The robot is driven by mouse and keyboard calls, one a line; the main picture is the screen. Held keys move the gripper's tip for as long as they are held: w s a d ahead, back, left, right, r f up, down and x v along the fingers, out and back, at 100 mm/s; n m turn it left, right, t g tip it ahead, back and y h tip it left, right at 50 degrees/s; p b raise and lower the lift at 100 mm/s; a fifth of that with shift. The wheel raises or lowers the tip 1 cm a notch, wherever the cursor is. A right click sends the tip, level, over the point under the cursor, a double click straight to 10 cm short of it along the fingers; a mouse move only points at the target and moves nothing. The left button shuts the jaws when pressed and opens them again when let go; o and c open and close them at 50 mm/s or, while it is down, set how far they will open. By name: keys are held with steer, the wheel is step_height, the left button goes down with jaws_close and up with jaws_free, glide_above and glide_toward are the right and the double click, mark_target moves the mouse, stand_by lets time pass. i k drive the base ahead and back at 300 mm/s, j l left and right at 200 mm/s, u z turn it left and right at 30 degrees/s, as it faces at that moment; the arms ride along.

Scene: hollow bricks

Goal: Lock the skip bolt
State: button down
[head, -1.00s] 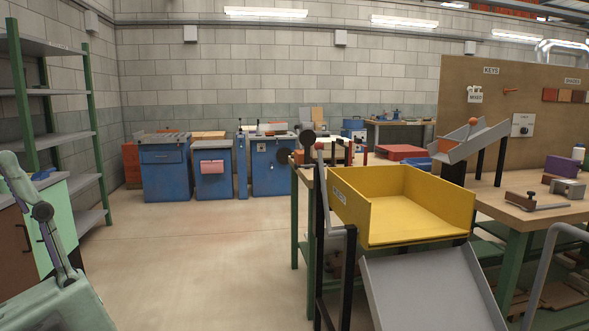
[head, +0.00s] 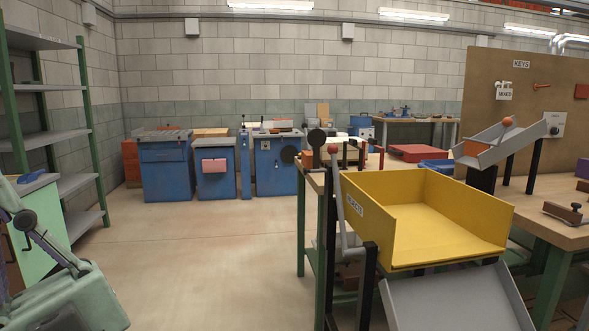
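The yellow skip (head: 470,229), an open-topped tray with a white label on its left wall, stands at the front right beside the workbench. A grey bent rod with a red knob (head: 334,149) rises along the skip's left side. I cannot tell whether this rod is the skip bolt, or whether the bolt is locked; no other bolt is clear. A grey sloping chute (head: 455,302) lies below the skip. My gripper is not in view.
A wooden workbench (head: 560,229) with green legs stands right, with a grey sloped trough (head: 512,143) holding an orange ball. Blue cabinets (head: 166,172) line the back. Green-framed shelves (head: 45,139) stand left. The floor (head: 200,255) between is clear.

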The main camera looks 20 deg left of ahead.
mark_target(304, 171)
steer(key=i+j+z, duration=0.1)
steer(key=i+j, duration=1.2)
steer(key=i, duration=0.1)
